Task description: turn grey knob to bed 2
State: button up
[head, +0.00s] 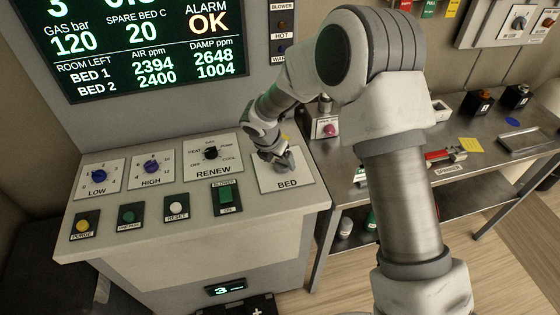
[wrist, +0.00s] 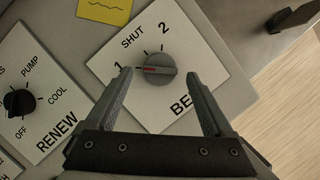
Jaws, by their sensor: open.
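The grey knob (wrist: 155,69) is on a white panel (wrist: 108,57) labelled BED, with positions 1, SHUT and 2. Its red mark lies on the left side, towards 1. My gripper (wrist: 159,75) is open, with one fingertip on each side of the knob in the wrist view and gaps on both sides. I cannot tell how far down the fingers reach. In the head view my gripper (head: 281,161) is over the BED panel (head: 290,183) and hides the knob. The right finger covers part of the word BED.
The RENEW selector (head: 211,153) is left of the BED panel, with the green blower switch (head: 226,195) below it. A yellow note (wrist: 104,10) lies beyond the panel. A steel bench (head: 400,150) with several items stands to the right.

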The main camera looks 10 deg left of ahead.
jog(key=shift+x, duration=0.8)
jog(key=shift+c, duration=0.4)
jog(key=c, duration=1.3)
